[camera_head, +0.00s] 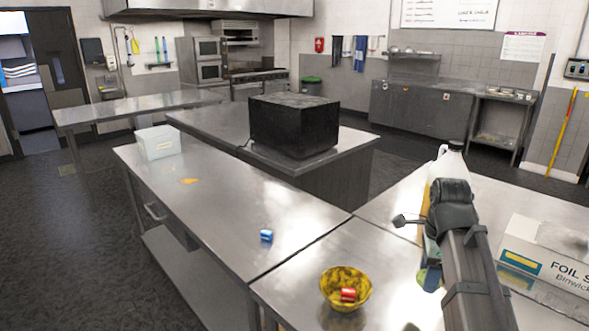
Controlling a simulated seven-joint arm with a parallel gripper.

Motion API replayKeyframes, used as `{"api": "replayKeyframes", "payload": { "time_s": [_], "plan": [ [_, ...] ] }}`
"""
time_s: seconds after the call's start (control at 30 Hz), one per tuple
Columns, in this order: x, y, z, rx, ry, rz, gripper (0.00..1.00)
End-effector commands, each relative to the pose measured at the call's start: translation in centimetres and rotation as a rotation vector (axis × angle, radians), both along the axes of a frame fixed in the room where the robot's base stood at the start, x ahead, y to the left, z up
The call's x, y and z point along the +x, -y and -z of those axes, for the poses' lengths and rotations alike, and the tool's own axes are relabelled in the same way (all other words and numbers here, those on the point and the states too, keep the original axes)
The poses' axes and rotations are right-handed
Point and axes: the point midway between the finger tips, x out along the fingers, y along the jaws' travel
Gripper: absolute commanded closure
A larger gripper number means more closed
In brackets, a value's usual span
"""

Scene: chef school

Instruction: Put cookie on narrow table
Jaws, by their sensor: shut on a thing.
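My gripper (408,221) is at the end of my arm, right of centre, above the steel counter in front. Its jaws are small and partly hidden in this view. They are shut on a small dark piece, seemingly the cookie (399,220), held clear of the counter. Its shape is hard to make out. A long, narrow steel table (140,106) stands at the back left with a bare top, well away from my gripper. Another long steel table (225,215) runs from the middle to the left. I cannot tell which one is the narrow table.
A yellow bowl (336,274) holding a red item, a blue block (266,236), an orange flat piece (188,181) and a white box (158,143) sit on the nearer tables. A black box (293,124) stands behind. A white jug (453,160) and foil box (545,250) flank my arm.

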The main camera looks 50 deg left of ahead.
Motion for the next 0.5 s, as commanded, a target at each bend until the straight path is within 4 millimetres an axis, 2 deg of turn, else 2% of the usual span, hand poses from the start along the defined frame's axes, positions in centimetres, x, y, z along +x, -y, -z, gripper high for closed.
{"api": "replayKeyframes", "payload": {
  "time_s": [0.03,0.5],
  "plan": [
    [-0.5,-1.9,0.0,0.000,0.000,-0.028,0.69],
    [-6.9,-16.5,0.0,0.000,0.000,-0.250,0.69]
  ]
}}
